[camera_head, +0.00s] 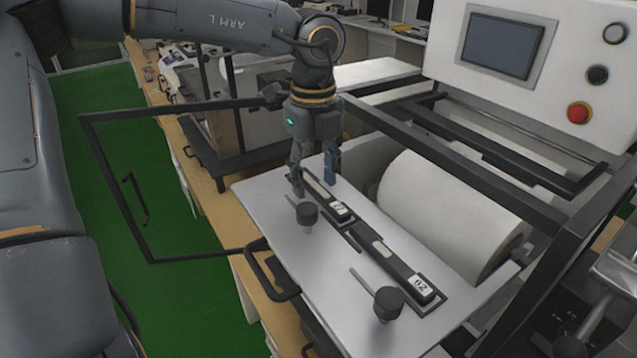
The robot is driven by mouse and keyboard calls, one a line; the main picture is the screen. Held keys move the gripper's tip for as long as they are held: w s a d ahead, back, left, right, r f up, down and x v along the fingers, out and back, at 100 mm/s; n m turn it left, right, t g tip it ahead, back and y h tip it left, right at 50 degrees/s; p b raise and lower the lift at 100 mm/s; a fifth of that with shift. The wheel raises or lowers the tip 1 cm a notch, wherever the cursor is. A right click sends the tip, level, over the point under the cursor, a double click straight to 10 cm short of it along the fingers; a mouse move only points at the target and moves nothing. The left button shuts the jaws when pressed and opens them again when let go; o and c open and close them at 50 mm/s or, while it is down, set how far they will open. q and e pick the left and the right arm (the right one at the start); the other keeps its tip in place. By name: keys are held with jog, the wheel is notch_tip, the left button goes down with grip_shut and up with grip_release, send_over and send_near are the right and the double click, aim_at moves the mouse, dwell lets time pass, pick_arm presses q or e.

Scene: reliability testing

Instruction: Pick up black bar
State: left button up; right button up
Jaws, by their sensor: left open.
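Two black bars with white number labels lie in line on a light metal plate (262,205). The farther black bar (321,195) has its label at its near end. The nearer black bar (396,268) lies closer to the camera, by the front right of the plate. My left gripper (315,182) points down over the far end of the farther bar. Its fingers are apart, one on each side of the bar. I cannot tell whether they touch it. My right gripper is not in view.
Two black knobs, one by the farther bar (307,214) and one by the nearer bar (388,302), stand on the plate. A white roller (440,215) sits behind, under a black frame. A control panel (530,55) is at the upper right. An open black-framed door (100,180) extends left over the green floor.

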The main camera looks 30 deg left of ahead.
pick_arm(q)
jog(key=shift+w+f, duration=0.1)
jog(key=shift+f, duration=0.1)
grip_shut()
jog(key=shift+r, duration=0.1)
jog(key=shift+r, duration=0.45)
notch_tip(320, 180, up, 2)
jog(key=shift+r+b, duration=0.1)
jog(key=shift+b, duration=0.6)
jog(key=s+r+b, duration=0.5)
jog(key=s+r, duration=0.4)
jog(key=s, duration=0.5)
jog(key=shift+d+r+b, duration=0.2)
jog(key=shift+r+b, duration=0.2)
